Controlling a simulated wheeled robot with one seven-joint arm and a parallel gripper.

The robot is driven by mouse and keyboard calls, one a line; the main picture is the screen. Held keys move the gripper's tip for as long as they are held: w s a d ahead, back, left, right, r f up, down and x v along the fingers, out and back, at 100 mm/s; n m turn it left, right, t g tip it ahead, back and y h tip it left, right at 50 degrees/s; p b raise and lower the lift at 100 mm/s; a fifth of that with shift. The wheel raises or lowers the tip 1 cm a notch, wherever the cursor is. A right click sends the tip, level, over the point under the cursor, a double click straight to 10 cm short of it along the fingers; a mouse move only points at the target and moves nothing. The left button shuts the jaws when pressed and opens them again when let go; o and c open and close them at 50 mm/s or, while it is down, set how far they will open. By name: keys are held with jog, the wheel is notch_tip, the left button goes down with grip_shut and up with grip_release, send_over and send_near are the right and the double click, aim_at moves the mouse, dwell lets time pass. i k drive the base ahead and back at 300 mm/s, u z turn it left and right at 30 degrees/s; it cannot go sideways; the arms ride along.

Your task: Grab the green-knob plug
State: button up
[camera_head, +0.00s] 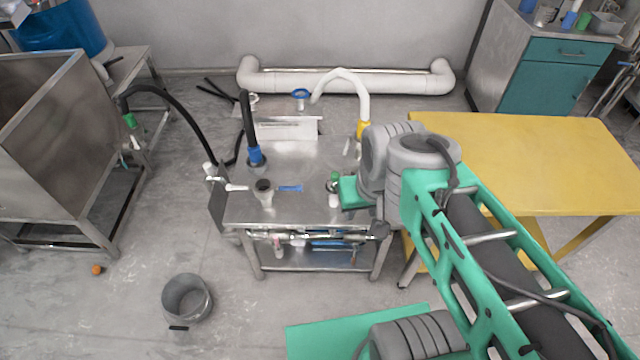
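A small green knob (335,176) with a white part below it shows on the right side of the steel table (300,155), close to the end of my arm. It looks like the green-knob plug, but it is small and partly covered. My gripper (350,192) is at the end of the green and grey arm, right beside this knob. Its fingers are mostly hidden by the arm's wrist, so I cannot tell whether they are open or touch the knob.
A grey cup-like fitting (264,192), a blue strip (290,189) and a blue-ended black hose (255,156) are on the steel table. A white hose (362,100) rises behind my wrist. A yellow table (530,160) stands right; a bucket (187,297) is on the floor.

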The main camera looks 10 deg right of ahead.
aim_at(332, 183)
jog(key=u, duration=0.2)
jog(key=k, duration=0.3)
jog(key=u, duration=1.6)
jog(key=i, duration=0.5)
jog(key=z, duration=0.05)
